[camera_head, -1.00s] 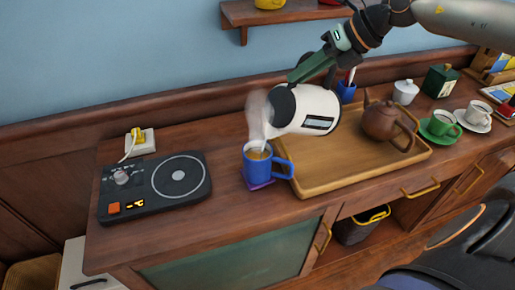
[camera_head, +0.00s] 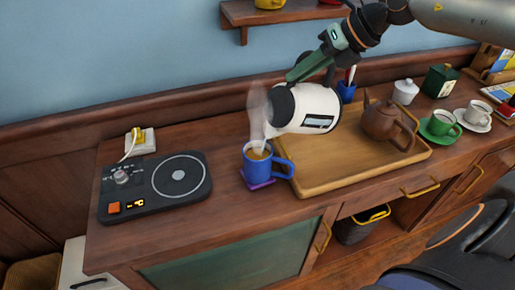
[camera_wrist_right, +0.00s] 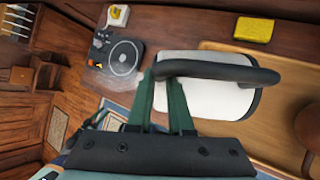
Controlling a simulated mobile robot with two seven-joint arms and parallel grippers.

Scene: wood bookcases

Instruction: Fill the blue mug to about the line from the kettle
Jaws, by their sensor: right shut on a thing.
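The white kettle (camera_head: 312,105), black at its left end, is held tilted above the blue mug (camera_head: 257,165), its spout pointing down and left. A thin pale stream runs from the spout into the mug, with steam around it. I cannot make out a line in the mug. My right gripper (camera_head: 298,76) is shut on the kettle's black handle; the wrist view shows its green fingers at the handle (camera_wrist_right: 215,70) above the white body (camera_wrist_right: 200,98). The left gripper is not in view.
A wooden tray (camera_head: 325,181) with a brown teapot (camera_head: 382,121) lies right of the mug. A black hot plate (camera_head: 180,176) stands at left. Green (camera_head: 440,123) and white (camera_head: 478,113) cups stand at right. A yellow block (camera_wrist_right: 252,30) shows in the wrist view.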

